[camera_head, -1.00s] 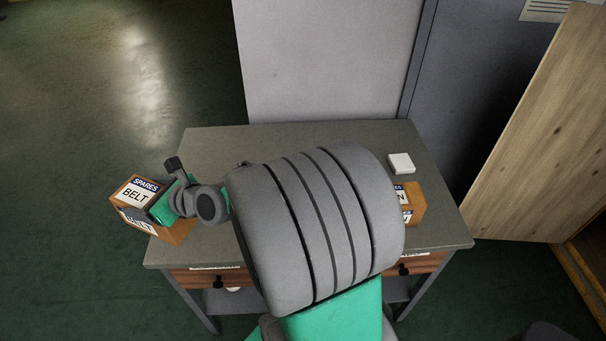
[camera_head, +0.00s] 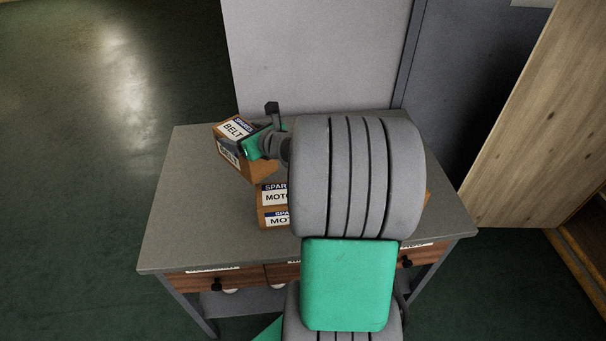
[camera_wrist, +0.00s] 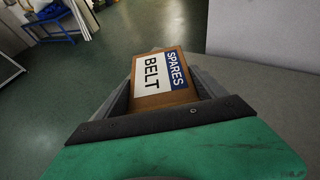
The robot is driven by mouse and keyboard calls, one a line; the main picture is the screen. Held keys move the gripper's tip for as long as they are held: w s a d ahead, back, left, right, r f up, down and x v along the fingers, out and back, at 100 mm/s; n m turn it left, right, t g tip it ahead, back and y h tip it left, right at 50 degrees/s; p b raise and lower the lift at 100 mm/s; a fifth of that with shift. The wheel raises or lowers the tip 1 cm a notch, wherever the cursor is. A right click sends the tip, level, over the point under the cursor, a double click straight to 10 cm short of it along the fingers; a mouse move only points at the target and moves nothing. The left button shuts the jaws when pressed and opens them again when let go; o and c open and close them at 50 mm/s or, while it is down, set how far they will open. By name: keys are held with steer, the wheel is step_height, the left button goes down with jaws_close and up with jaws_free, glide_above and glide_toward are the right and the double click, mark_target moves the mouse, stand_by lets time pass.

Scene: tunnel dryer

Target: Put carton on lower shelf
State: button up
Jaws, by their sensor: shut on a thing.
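The carton in my grip is brown with a white and blue "SPARES BELT" label (camera_head: 235,140); its label fills the middle of the wrist view (camera_wrist: 163,75). My gripper (camera_head: 258,147) is shut on this belt carton and holds it tilted over the back left of the table. A second carton (camera_head: 272,207), labelled "SPARES MOTO...", is on the table just in front of the held one and is partly hidden by my arm. A grey lower shelf (camera_head: 255,300) shows under the table, mostly hidden by the tabletop and drawers.
The grey table (camera_head: 185,215) has wooden drawers (camera_head: 215,282) with dark knobs along its front. A light panel (camera_head: 315,55) stands behind it and a wooden board (camera_head: 535,130) leans at the right. The tabletop's left part is clear.

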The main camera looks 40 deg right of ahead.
steer(key=s+d+f+m+h+b, duration=0.1)
steer(key=s+d+h, duration=0.1)
steer(key=d, duration=0.7)
steer(key=s+d+f+m+h+b, duration=0.1)
steer(key=s+d+m, duration=0.1)
steer(key=d, duration=0.6)
step_height(320, 180, down, 10)
steer(key=shift+r+b, duration=0.2)
steer(key=shift+b, duration=0.2)
steer(key=o, duration=2)
steer(key=shift+f, duration=0.15)
steer(key=shift+o, duration=0.2)
